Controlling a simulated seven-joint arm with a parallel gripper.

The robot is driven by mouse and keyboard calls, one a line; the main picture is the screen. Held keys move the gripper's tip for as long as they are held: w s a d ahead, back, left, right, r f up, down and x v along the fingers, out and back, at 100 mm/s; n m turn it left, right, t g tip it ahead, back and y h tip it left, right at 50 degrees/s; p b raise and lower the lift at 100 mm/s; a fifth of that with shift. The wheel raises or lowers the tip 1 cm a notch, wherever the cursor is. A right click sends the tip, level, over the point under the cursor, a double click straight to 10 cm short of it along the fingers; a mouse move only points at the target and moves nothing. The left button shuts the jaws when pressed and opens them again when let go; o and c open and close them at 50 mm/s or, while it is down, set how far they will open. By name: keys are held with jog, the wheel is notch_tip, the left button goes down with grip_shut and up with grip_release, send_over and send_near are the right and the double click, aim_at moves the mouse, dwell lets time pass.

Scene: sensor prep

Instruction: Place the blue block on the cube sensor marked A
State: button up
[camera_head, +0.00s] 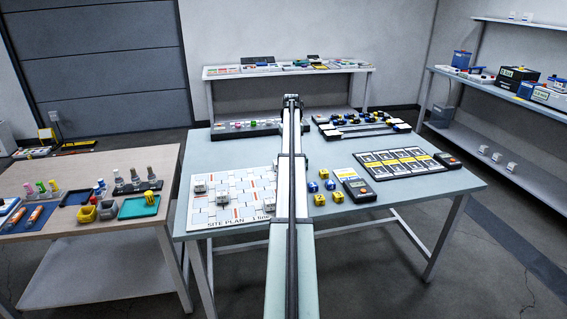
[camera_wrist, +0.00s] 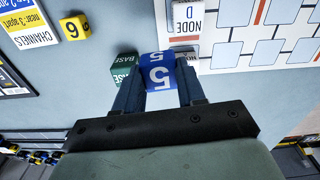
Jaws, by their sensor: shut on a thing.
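In the wrist view, my gripper (camera_wrist: 160,75) is shut on a blue block (camera_wrist: 158,72) marked 5. I cannot tell whether the block touches anything below. A green block (camera_wrist: 123,68) marked BASE is beside it on the left. A pale block (camera_wrist: 187,18) marked NODE D is just beyond it. In the head view my arm hides the gripper and the held block.
A meter (camera_head: 358,188) and a dark card panel (camera_head: 402,162) lie further right. Racks stand at the back. Small white cubes (camera_head: 484,150) sit on the right shelf.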

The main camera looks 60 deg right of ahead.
jog(key=w+r, duration=0.3)
jog(key=w, duration=0.5)
jog(key=shift+m, duration=0.5)
jog(key=f, duration=0.6)
jog(key=d+f, duration=0.1)
jog(key=f, duration=0.2)
jog(key=shift+s+f, duration=0.25)
jog(key=shift+s, duration=0.05)
jog(key=shift+f, duration=0.15)
jog(key=o, duration=1)
jog(key=shift+o, duration=0.2)
notch_tip(320, 180, up, 12)
